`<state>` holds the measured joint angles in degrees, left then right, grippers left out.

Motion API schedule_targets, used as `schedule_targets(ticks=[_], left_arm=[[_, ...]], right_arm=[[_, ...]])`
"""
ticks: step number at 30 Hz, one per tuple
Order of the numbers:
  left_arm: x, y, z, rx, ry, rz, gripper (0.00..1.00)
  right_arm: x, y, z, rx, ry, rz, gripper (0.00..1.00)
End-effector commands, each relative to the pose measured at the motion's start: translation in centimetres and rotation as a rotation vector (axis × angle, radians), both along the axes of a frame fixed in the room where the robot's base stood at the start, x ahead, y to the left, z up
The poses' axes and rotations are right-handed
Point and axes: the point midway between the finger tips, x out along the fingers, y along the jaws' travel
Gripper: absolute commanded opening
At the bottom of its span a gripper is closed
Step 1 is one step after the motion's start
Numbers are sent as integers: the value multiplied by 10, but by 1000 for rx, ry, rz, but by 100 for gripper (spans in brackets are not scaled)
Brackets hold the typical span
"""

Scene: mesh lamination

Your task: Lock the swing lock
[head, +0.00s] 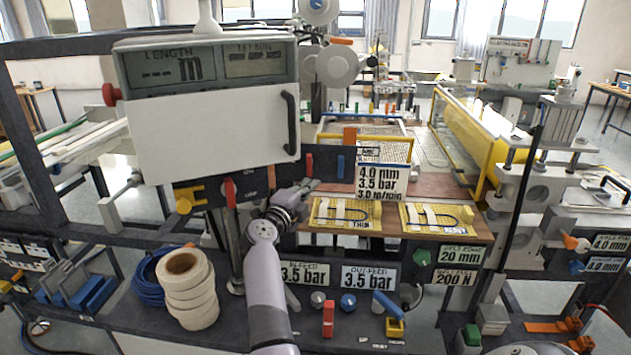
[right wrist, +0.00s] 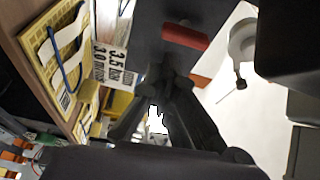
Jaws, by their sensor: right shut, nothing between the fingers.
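My right gripper (head: 308,187) reaches in from below and is shut and empty in front of the dark panel under the white cover. Its dark fingers come together in the right wrist view (right wrist: 157,112). Which part is the swing lock is not clearly marked. A small red upright handle (head: 309,164) sits on the panel just above my fingertips. A red bar (right wrist: 186,37) on a dark plate shows in the right wrist view, apart from the fingers. A red lever (head: 229,188) points up beside partly readable lettering on the panel. My left gripper is not in view.
A yellow handle (head: 186,202) is left of the red lever, and a blue handle (head: 340,166) is to the right. The white cover (head: 210,122) hangs above. Yellow trays (head: 345,228) lie right of my arm. White tape rolls (head: 188,290) stand left.

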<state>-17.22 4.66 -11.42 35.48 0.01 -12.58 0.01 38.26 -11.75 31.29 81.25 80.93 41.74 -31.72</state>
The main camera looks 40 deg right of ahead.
Motion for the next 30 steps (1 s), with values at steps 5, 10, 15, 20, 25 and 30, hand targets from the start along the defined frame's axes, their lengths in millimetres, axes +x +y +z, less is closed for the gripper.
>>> schedule_targets(ticks=[5,10,15,20,25,30], left_arm=[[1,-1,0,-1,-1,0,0],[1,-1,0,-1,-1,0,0],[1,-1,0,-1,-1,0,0],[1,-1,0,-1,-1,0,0],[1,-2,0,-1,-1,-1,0],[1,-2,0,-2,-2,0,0]], right_arm=[[-8,19,-1,1,-1,-1,0],[-10,23,-1,0,0,-2,0],[-9,22,-1,0,0,-2,0],[-9,22,-1,0,0,-1,0],[-9,22,-1,0,0,-1,0],[-9,22,-1,0,0,-1,0]])
